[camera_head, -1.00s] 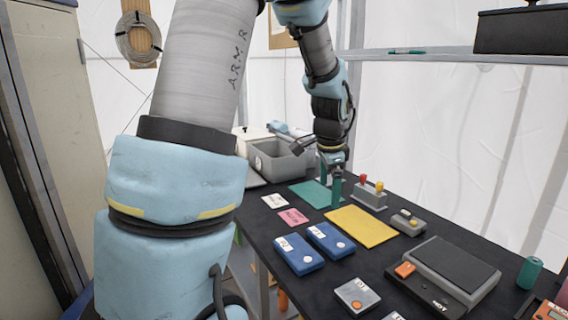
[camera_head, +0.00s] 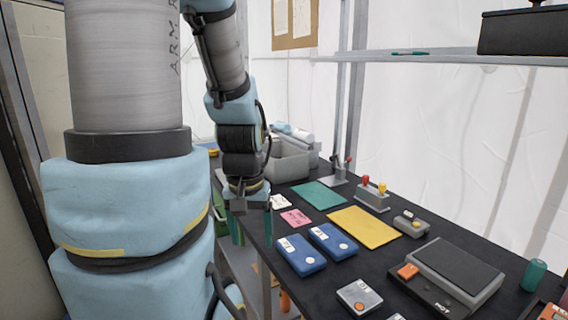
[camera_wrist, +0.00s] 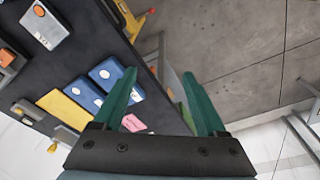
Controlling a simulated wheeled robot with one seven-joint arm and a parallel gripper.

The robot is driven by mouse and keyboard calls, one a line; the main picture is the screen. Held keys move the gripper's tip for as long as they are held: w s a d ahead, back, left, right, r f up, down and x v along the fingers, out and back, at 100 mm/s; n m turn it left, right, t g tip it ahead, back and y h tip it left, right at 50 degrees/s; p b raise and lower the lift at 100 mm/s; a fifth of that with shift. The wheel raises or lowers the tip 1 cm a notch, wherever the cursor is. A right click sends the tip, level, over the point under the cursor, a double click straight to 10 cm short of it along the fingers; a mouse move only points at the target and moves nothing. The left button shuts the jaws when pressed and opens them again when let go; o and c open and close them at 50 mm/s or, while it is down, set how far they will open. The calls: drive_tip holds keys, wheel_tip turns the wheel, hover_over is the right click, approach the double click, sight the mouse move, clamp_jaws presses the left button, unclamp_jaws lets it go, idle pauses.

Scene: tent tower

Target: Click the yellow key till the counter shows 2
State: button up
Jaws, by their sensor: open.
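My gripper (camera_head: 252,230) is open and empty, its green fingers pointing down at the table's left edge. In the wrist view the spread fingers (camera_wrist: 160,80) have nothing between them. A grey box (camera_head: 358,297) at the table's front has a small label and a round button; in the wrist view its button (camera_wrist: 38,10) looks yellow-orange. A small grey device (camera_head: 409,223) right of the yellow sheet has a pale yellowish knob. A grey block (camera_head: 372,200) carries a red and a yellow knob (camera_head: 382,187). I cannot tell which is the yellow key, nor read any count. My gripper is apart from all these.
Two blue boxes (camera_head: 300,262) with pale round buttons, a pink card (camera_head: 295,218), a yellow sheet (camera_head: 363,226) and a green mat (camera_head: 319,195) lie on the dark table. A black-and-grey device (camera_head: 455,275) with an orange button stands right. Grey bins (camera_head: 288,165) stand behind.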

clamp_jaws()
idle(0.4)
idle(0.9)
